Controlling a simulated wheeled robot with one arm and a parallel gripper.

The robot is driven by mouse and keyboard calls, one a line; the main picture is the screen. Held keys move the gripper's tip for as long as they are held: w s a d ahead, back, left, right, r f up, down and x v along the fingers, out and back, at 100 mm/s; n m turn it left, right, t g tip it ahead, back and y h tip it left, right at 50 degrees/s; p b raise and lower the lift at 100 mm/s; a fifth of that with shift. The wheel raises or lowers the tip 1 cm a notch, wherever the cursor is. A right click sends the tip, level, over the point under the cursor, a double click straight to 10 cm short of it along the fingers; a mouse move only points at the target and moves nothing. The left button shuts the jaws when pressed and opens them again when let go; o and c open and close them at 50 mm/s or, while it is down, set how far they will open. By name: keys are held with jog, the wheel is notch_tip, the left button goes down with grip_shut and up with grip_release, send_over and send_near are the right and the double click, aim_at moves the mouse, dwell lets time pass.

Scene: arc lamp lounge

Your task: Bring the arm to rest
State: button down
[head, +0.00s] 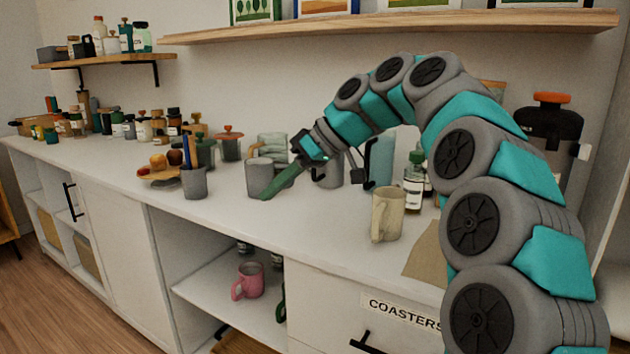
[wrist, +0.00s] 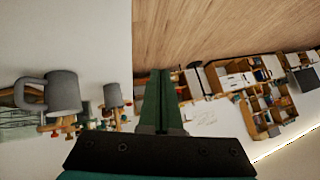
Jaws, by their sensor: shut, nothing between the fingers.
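My gripper (head: 283,181) reaches out over the counter (head: 290,221) in the head view. Its green fingers lie together, shut and empty. In the wrist view the shut fingers (wrist: 159,100) point away over the counter edge towards the wooden floor. My teal and grey arm arches from the right side of the head view towards the middle. A grey mug (head: 259,178) is just behind and left of the fingers; I cannot tell whether they touch it. Another grey mug (head: 331,172) is partly hidden behind my wrist.
A beige mug (head: 387,215) and a bottle (head: 413,187) stand beneath my arm. A grey cup (head: 194,182) with pens and a fruit stand (head: 160,172) are to the left. A pink mug (head: 248,281) is on the shelf below. A long wall shelf (head: 390,29) runs above my arm.

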jog(key=s+d+f+m+g+h, duration=0.1)
jog(key=s+d+f+m+h, duration=0.2)
jog(key=s+d+f, duration=0.4)
jog(key=s+d+f+m+h, duration=0.3)
jog(key=s+d+f+m, duration=0.2)
jog(key=s+d+f, duration=0.3)
jog(key=s+d+f+m+g+h, duration=0.1)
jog(key=s+d+f+m+h, duration=0.2)
jog(key=s+d+f, duration=0.4)
jog(key=s+f, duration=0.3)
jog(key=s, duration=0.4)
jog(key=s+f+m, duration=0.1)
jog(key=s+f, duration=0.2)
jog(key=s, duration=0.4)
jog(key=shift+s+d+f+g, duration=0.2)
jog(key=shift+s+f+g, duration=0.1)
jog(key=shift+s, duration=0.1)
